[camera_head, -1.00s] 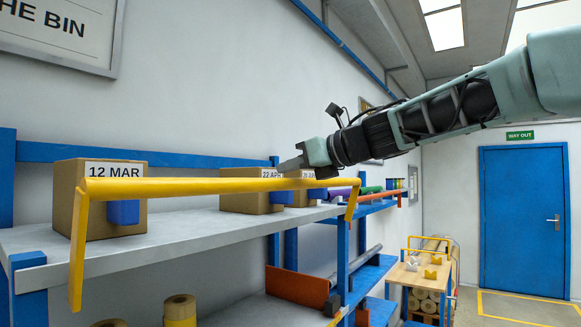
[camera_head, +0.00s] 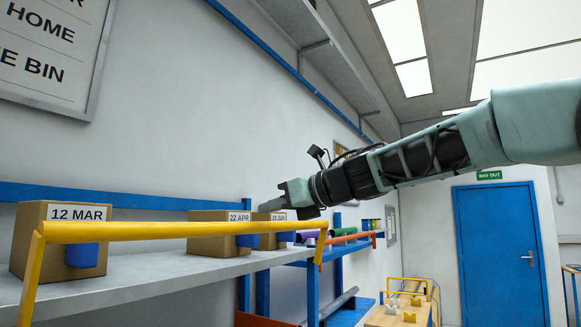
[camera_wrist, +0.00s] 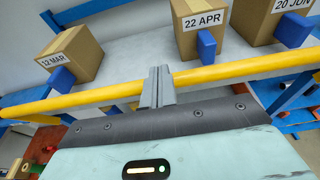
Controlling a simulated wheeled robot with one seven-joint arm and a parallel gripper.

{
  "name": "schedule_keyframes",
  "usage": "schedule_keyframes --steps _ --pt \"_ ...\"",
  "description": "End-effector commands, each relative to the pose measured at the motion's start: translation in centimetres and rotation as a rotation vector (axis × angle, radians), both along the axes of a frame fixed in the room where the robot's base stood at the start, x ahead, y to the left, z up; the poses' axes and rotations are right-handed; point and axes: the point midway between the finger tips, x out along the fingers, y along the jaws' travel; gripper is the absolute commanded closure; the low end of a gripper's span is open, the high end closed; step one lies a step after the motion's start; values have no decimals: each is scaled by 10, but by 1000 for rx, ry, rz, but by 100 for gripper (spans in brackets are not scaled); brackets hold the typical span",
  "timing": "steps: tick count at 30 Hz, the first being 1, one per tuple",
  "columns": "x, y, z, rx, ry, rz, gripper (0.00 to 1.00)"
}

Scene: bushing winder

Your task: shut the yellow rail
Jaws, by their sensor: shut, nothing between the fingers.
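The yellow rail (camera_head: 175,230) runs in front of the boxes on the upper shelf, with a yellow arm bent downward at each end. Its bar also crosses the wrist view (camera_wrist: 228,72) on a slant. My gripper (camera_head: 285,196) is above the bar in the head view, towards its right half. Its fingers are shut and empty. In the wrist view the closed fingers (camera_wrist: 157,76) overlap the bar, and their tips reach past its far edge in the picture. I cannot tell whether they touch it.
Boxes labelled 12 MAR (camera_head: 45,245), 22 APR (camera_head: 208,232) and 20 JUN (camera_wrist: 270,20) stand on the grey shelf (camera_head: 150,272) behind the rail. A blue door (camera_head: 500,250) is far right.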

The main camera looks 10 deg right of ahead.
Motion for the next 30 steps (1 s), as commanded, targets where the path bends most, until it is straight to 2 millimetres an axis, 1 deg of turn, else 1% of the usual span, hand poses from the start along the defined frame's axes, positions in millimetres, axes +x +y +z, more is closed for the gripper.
schedule_keyframes --steps 7,15,18,20,23,26,27,30 --pt "-6 -8 30 0 -4 0 100" --pt "-15 -18 71 0 -2 0 100" --pt "-16 -20 80 1 -1 0 100" --pt "-18 -22 82 0 0 1 100" --pt "-22 -27 72 8 -3 7 100" --pt "-33 -38 45 35 -17 23 100" --pt "-39 -44 32 50 -25 31 100" --pt "-55 -62 0 102 -61 42 100"
